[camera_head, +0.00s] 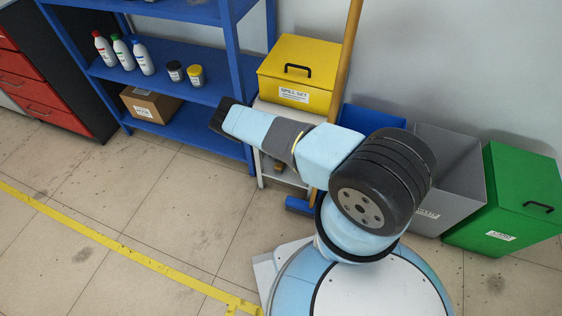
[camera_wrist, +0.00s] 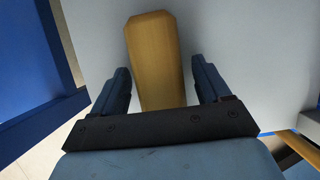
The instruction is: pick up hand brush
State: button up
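In the wrist view a tapered wooden piece (camera_wrist: 153,50), which looks like the handle of the hand brush, lies on a pale grey surface. No bristles show there. My gripper (camera_wrist: 160,64) is open, with one dark finger on each side of the wood and a gap visible at both sides. The near end of the wood is hidden behind the gripper's dark body. In the head view my gripper (camera_head: 220,114) is at the arm's far end, left of the yellow box. The hand brush cannot be made out clearly in the head view.
A yellow spill box (camera_head: 301,68) tops a small pale stand (camera_head: 262,168). A blue shelf (camera_head: 203,96) with bottles and jars stands left. A broom handle (camera_head: 348,60), a grey bin (camera_head: 452,158) and a green bin (camera_head: 507,200) are right. The left floor is clear.

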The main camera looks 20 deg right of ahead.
jog(key=c, duration=1.1)
jog(key=shift+r, duration=0.15)
jog(key=shift+r, duration=0.35)
notch_tip(320, 180, up, 2)
jog(key=shift+r, duration=0.25)
jog(key=s+r, duration=0.3)
jog(key=s, duration=0.1)
jog(key=s+a+r, duration=0.1)
jog(key=s+r, duration=0.2)
jog(key=s, duration=0.2)
jog(key=s+a+r, duration=0.1)
jog(key=s+r, duration=0.2)
jog(key=s, duration=0.2)
jog(key=shift+r, duration=0.3)
jog(key=o, duration=0.5)
jog(key=c, duration=0.3)
